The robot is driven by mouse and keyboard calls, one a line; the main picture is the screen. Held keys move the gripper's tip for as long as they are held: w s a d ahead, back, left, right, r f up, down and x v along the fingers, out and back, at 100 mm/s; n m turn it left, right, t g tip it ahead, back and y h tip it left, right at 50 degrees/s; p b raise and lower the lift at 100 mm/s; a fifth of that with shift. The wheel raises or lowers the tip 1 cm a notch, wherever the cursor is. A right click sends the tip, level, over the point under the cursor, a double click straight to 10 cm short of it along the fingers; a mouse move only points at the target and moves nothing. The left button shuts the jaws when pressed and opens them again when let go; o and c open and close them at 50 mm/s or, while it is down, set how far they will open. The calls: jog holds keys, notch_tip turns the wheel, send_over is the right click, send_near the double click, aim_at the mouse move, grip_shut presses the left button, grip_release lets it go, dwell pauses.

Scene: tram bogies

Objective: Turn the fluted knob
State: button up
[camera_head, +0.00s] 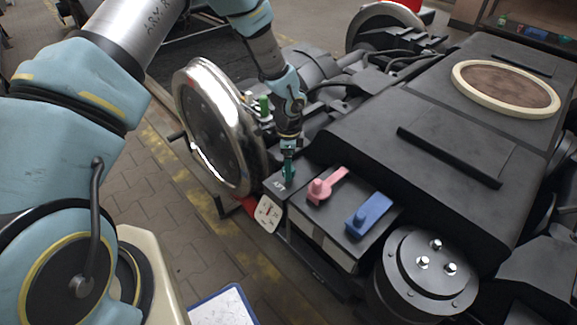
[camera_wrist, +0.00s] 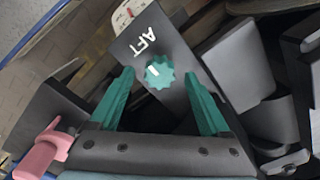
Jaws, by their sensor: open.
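The fluted knob (camera_wrist: 159,72) is a small teal scalloped knob with a white mark, on a dark grey box (camera_wrist: 143,33) lettered AFT. My gripper (camera_wrist: 158,98) has two teal fingers, open, one on each side of the knob in the wrist view. The fingers look apart from the knob, with a gap on both sides; their height above it is hard to tell. In the head view my gripper (camera_head: 289,163) points down at the AFT box (camera_head: 279,184), and the knob is mostly hidden behind the fingers.
A pink lever (camera_head: 326,186) and a blue lever (camera_head: 369,214) stand on the box to the right. A white tag (camera_head: 268,214) hangs at the AFT box's front. A large steel wheel (camera_head: 212,125) stands close on the left. A round drum with bolts (camera_head: 427,272) is at lower right.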

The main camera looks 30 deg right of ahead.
notch_tip(320, 180, up, 10)
dwell(0.4)
dwell(0.3)
jog(key=w+a+r+n+p, duration=0.2)
jog(key=w+a+r+n, duration=0.25)
jog(key=a+r, duration=0.4)
jog(key=w+a+r+n+p, duration=0.25)
jog(key=a+r+n, duration=0.3)
jog(key=a, duration=0.55)
jog(key=s+a+r+n+p, duration=0.1)
jog(key=s+a+r+n, duration=0.2)
jog(key=a+r+n, duration=0.3)
jog(key=s+a+r+n+t+p, duration=0.1)
jog(key=a+r+n, duration=0.5)
jog(key=a, duration=0.8)
jog(key=shift+s+r+n+t+p, duration=0.15)
jog(key=shift+s+n+t+p, duration=0.15)
jog(key=shift+s+n+p, duration=0.7)
